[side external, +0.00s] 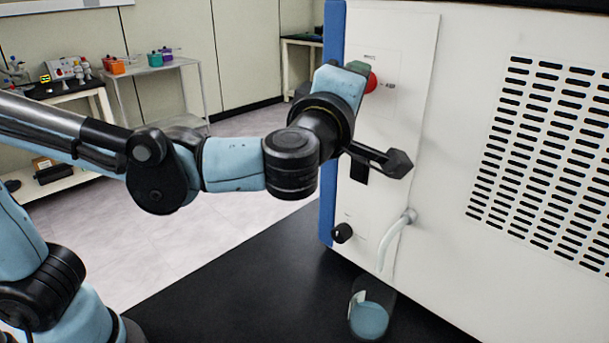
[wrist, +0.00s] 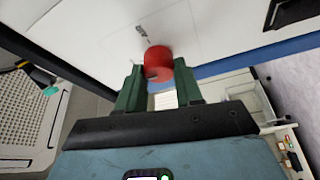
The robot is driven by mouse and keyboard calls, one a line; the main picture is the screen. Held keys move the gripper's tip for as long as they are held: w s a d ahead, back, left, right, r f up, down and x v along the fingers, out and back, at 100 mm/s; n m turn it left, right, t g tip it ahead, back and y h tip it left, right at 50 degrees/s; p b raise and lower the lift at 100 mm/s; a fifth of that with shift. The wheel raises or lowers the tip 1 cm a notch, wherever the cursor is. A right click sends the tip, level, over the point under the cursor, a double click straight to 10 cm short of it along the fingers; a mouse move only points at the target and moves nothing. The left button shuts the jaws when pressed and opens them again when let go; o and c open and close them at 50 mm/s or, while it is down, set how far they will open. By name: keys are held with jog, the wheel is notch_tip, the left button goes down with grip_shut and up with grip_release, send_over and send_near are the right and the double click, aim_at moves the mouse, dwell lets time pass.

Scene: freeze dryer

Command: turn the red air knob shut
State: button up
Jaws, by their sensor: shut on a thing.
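The red air knob (wrist: 158,64) is on the white panel of the freeze dryer (side external: 450,130). In the side external view the knob (side external: 371,82) shows only in part, at the upper left of the panel, beside my gripper. In the wrist view my gripper (wrist: 160,85) has its two green fingers on either side of the red knob, shut on it. In the side external view most of the fingers are hidden behind my wrist. I cannot tell from the knob's face how far it is turned.
Below on the same panel are a small black knob (side external: 342,232) and a white drain tube (side external: 393,240). The tube leads down to a beaker of blue liquid (side external: 369,318) on the black bench (side external: 250,290). Vents (side external: 550,150) fill the panel's right side. Side tables stand behind.

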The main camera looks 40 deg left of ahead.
jog(key=shift+n, duration=0.4)
jog(key=o, duration=1)
jog(key=shift+o, duration=0.2)
jog(key=v, duration=0.7)
jog(key=shift+s, duration=0.25)
jog(key=shift+d, duration=0.1)
